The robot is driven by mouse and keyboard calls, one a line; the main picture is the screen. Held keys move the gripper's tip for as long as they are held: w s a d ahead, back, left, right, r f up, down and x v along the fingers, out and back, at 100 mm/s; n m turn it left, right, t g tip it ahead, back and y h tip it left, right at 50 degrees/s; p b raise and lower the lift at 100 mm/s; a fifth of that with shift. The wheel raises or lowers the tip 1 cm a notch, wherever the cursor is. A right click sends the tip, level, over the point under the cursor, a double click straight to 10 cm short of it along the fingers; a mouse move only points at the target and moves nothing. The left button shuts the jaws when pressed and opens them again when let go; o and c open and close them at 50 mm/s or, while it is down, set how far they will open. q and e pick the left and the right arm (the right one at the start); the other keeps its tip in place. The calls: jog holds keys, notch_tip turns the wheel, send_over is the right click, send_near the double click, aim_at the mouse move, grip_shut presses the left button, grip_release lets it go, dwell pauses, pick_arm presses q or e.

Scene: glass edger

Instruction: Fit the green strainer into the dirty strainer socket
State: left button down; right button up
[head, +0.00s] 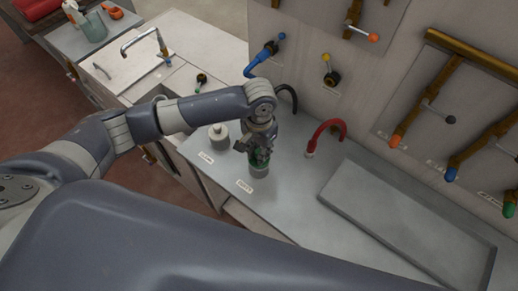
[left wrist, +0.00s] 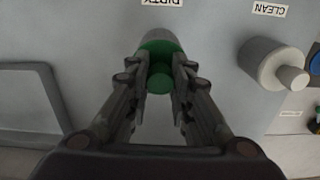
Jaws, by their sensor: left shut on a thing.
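The green strainer (head: 264,158) is between the fingers of my left gripper (head: 259,152), which is shut on it. In the left wrist view the green strainer (left wrist: 160,80) shows its round knob between the fingertips (left wrist: 160,86). The grey cylindrical dirty strainer socket (head: 261,171) stands on the counter behind the "DIRTY" label. The strainer is at the socket's top, in line with it. The socket's grey rim (left wrist: 163,36) shows just beyond the green part. The fingers hide part of the joint, so I cannot tell how deep the strainer sits. My right gripper is not in view.
A pale grey capped cylinder (head: 218,136) stands left by the "CLEAN" label, close to my left gripper. A red curved spout (head: 326,136) and a flat grey tray (head: 405,225) are to the right. Valves and pipes line the wall panel. The counter (head: 290,205) in front is clear.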

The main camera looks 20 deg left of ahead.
pick_arm(q)
jog(key=shift+f+b, duration=0.3)
jog(key=shift+f, duration=0.65)
jog(key=c, duration=1.3)
grip_release()
jog(key=shift+c, duration=0.2)
notch_tip(320, 180, up, 12)
